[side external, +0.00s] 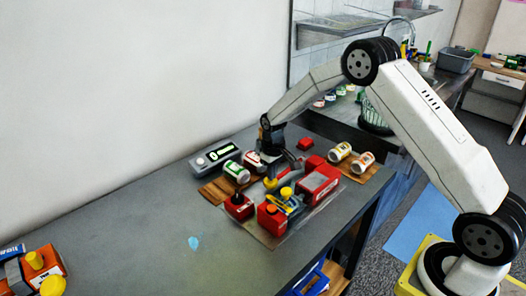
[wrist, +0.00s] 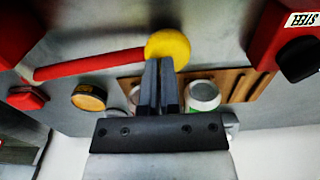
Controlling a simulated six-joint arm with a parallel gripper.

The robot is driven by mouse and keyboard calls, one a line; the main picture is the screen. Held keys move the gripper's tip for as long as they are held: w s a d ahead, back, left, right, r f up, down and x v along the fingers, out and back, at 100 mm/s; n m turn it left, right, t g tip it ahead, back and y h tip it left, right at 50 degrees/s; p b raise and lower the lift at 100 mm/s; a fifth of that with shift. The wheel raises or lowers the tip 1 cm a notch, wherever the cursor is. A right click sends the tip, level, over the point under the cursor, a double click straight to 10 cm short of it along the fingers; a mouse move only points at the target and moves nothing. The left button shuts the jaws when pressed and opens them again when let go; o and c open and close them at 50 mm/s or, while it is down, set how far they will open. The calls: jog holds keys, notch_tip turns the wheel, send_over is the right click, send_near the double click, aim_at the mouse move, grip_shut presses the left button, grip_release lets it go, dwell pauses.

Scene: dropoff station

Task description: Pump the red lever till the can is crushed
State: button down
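The red lever (wrist: 90,64) ends in a yellow ball knob (wrist: 168,46); the knob also shows in the side view (side external: 270,184). My gripper (wrist: 161,62) points at the knob, its two dark fingers close together with their tips at the knob's edge. I cannot tell whether they touch it. In the side view my gripper (side external: 282,165) is low over the red machine (side external: 318,183). No can shows clearly inside the machine. A white and green can (side external: 236,171) lies on a wooden board to the left; a similar can (wrist: 203,97) shows beside my fingers.
Two more cans (side external: 340,152) (side external: 362,160) lie on a board at right. A grey display box (side external: 215,155) stands behind the left board.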

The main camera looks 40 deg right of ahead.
notch_tip(320, 180, up, 8)
jog(key=shift+d, duration=0.35)
jog(key=shift+f, duration=0.25)
dwell(0.5)
jog(key=shift+a+f, duration=0.2)
jog(key=shift+f, duration=0.55)
jog(key=shift+a+f, duration=0.15)
jog(key=shift+f, duration=0.6)
jog(key=shift+s, duration=0.1)
jog(key=shift+a+f, duration=0.15)
jog(key=shift+f, duration=1.35)
